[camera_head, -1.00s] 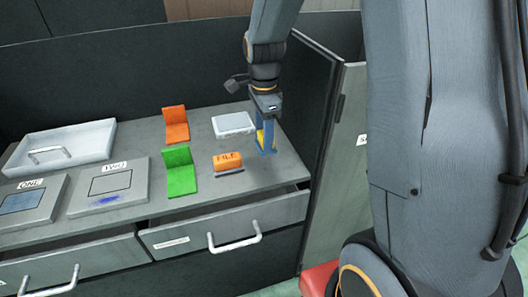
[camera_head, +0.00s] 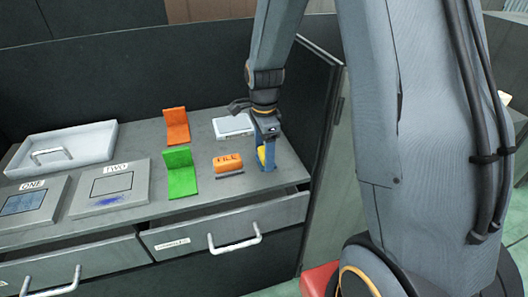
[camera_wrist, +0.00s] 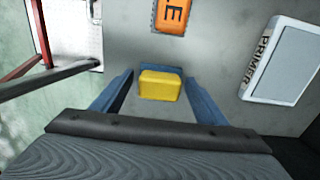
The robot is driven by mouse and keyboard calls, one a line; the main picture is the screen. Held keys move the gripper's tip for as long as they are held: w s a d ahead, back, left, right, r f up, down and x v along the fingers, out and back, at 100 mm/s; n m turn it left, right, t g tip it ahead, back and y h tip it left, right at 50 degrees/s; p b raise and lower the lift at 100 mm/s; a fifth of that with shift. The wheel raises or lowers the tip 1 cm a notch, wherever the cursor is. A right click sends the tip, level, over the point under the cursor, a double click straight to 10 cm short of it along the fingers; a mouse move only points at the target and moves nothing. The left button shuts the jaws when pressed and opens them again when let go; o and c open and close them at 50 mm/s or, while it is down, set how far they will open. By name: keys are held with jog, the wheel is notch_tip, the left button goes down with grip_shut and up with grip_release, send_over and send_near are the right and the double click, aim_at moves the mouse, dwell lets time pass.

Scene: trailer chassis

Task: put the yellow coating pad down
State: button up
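The yellow coating pad (camera_wrist: 160,85) is a small yellow block between the two blue fingers of my gripper (camera_wrist: 160,80) in the wrist view. In the head view the pad (camera_head: 262,155) shows partly behind the blue fingers of my gripper (camera_head: 267,160), low over the right end of the grey bench top (camera_head: 235,193). I cannot tell whether the pad touches the bench.
An orange FILE block (camera_head: 228,162) is left of my gripper, and a pale PRIMER plate (camera_head: 233,126) lies behind it. A green stand (camera_head: 180,175), an orange stand (camera_head: 176,126), plates ONE (camera_head: 30,203) and TWO (camera_head: 112,187), and a white tray (camera_head: 85,147) are farther left. A dark panel (camera_head: 325,155) bounds the right.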

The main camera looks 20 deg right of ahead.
notch_tip(320, 180, up, 11)
jog(key=b, duration=0.1)
jog(key=s+f+n, duration=0.2)
jog(key=s+n, duration=0.6)
jog(key=n, duration=0.1)
jog(key=s+f+n, duration=0.2)
jog(key=s+n, duration=0.7)
jog(key=shift+s+f, duration=0.15)
jog(key=shift+f, duration=0.25)
jog(key=shift+d, duration=0.1)
dwell(0.8)
